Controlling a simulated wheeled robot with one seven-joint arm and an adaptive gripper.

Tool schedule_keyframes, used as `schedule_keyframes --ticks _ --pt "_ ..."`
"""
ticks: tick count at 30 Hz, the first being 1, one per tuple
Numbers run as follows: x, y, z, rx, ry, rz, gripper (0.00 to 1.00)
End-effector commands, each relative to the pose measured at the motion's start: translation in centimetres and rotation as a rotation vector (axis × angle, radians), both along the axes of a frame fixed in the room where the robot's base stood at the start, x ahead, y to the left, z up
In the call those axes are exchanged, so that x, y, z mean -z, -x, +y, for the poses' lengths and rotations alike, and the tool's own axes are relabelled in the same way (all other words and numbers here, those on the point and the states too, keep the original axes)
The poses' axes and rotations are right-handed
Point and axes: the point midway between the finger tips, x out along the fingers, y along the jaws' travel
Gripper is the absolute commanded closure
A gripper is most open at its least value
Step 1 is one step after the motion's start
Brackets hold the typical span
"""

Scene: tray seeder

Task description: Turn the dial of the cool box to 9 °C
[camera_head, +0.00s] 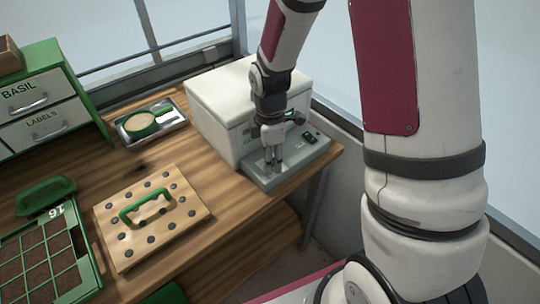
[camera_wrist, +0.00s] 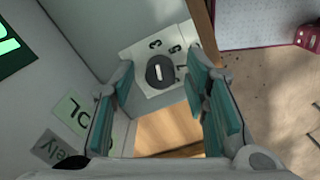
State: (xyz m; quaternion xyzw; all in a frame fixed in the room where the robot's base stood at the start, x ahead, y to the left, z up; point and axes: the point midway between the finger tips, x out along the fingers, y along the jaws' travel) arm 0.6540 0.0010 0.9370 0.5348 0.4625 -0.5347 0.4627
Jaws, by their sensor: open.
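The cool box (camera_head: 222,98) is a white lidded box at the table's back right corner, with a grey control base at its front. Its dial (camera_wrist: 160,72) is a dark round knob with a short white mark, on a white scale plate (camera_wrist: 142,52). The numerals 3, 5 and 7 are legible, with 3 nearest above the mark; I see no 9.
A green display (camera_wrist: 8,48) glows on the box. A tray with a sieve (camera_head: 140,124), a dibber board (camera_head: 150,240) and a seed tray (camera_head: 82,262) lie to the left. The table edge is close.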

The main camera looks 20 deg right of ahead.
Motion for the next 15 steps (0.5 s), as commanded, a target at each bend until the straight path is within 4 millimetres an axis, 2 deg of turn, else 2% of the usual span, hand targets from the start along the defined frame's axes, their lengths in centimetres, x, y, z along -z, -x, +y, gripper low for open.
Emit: schedule_keyframes --ticks 4,9,15 --pt "-0.01 0.01 0.00 0.000 0.000 0.000 0.60" --pt "-0.02 0.01 0.01 0.000 0.000 0.000 0.99" --pt "-0.02 0.02 0.01 0.002 0.000 0.000 1.00"
